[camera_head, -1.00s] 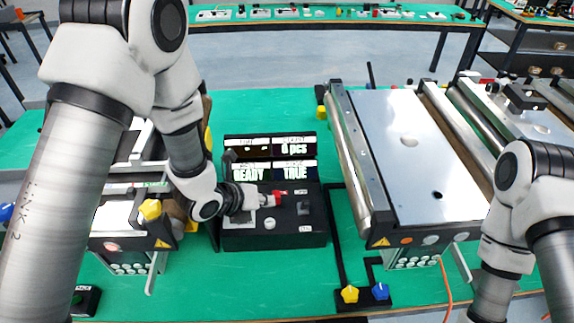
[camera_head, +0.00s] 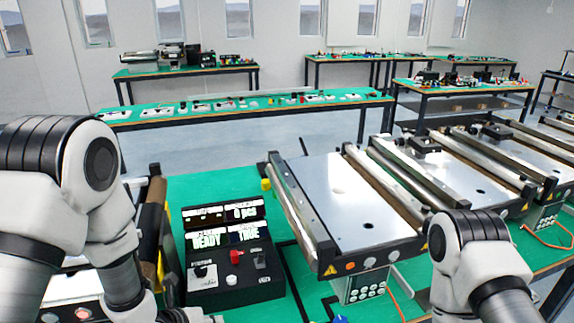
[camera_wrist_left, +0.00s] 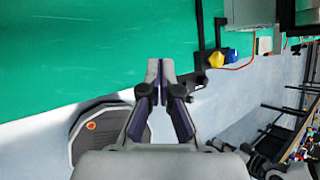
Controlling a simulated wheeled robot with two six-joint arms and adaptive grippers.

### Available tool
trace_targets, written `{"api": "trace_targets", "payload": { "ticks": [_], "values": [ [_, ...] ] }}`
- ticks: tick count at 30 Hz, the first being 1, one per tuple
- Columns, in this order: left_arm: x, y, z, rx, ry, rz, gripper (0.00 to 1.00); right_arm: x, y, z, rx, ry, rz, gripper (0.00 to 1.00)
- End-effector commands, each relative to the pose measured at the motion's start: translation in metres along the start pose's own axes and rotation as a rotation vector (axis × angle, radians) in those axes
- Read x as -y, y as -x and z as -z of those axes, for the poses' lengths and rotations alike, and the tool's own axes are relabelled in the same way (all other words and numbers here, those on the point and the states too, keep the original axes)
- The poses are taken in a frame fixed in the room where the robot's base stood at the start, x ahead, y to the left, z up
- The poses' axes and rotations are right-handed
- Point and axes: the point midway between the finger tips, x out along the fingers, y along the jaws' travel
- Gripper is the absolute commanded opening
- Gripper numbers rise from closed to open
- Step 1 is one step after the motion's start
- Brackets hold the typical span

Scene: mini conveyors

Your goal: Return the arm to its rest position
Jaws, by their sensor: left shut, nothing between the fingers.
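My left gripper shows in the left wrist view (camera_wrist_left: 160,72), with its two fingers together and nothing between them. It is near the front edge of the green table (camera_wrist_left: 75,50), with the floor also behind it. In the head view my left arm comes down at the left and its gripper is below the frame. My right arm shows at the lower right, with its gripper out of view. The black control box (camera_head: 235,280) has a red knob and a lit display reading READY and TRUE.
A mini conveyor (camera_head: 345,210) with a metal plate stands right of the control box. Another conveyor is partly hidden behind my left arm. Yellow (camera_wrist_left: 215,60) and blue (camera_wrist_left: 231,54) knobs sit near the table edge. More green tables (camera_head: 240,105) stand behind, across open floor.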

Motion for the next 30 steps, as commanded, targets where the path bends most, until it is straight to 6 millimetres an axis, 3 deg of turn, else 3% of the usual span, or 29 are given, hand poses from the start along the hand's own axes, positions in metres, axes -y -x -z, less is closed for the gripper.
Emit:
{"api": "trace_targets", "payload": {
  "ticks": [8, 14, 19, 22, 24, 27, 30],
  "values": [
    [-0.045, -0.02, 0.067, -0.114, 0.104, -0.074, 0.0, 0.0, -0.008, 0.0, 0.0, 0.0, 0.0, 0.0],
    [-0.095, -0.023, 0.136, -0.189, 0.434, -0.225, 0.0, 0.0, -0.014, 0.0, 0.0, 0.0, 0.0, 0.0],
    [-0.142, -0.008, 0.204, -0.159, 1.032, -0.472, 0.0, 0.0, -0.019, 0.0, 0.001, 0.0, 0.0, 0.0],
    [-0.165, 0.008, 0.236, -0.043, 1.465, -0.641, 0.0, 0.0, -0.021, 0.0, 0.0, 0.0, 0.0, 0.0],
    [-0.177, 0.02, 0.25, 0.094, 1.778, -0.74, 0.0, 0.0, -0.021, 0.0, 0.0, 0.0, 0.0, 0.0],
    [-0.185, 0.034, 0.256, 0.338, 2.194, -0.816, 0.0, 0.0, -0.02, 0.0, 0.0, 0.0, 0.0, 0.0],
    [-0.191, 0.04, 0.258, 0.558, 2.507, -0.828, 0.0, 0.0, -0.021, 0.0, 0.0, 0.0, 0.0, 0.0]
  ]
}}
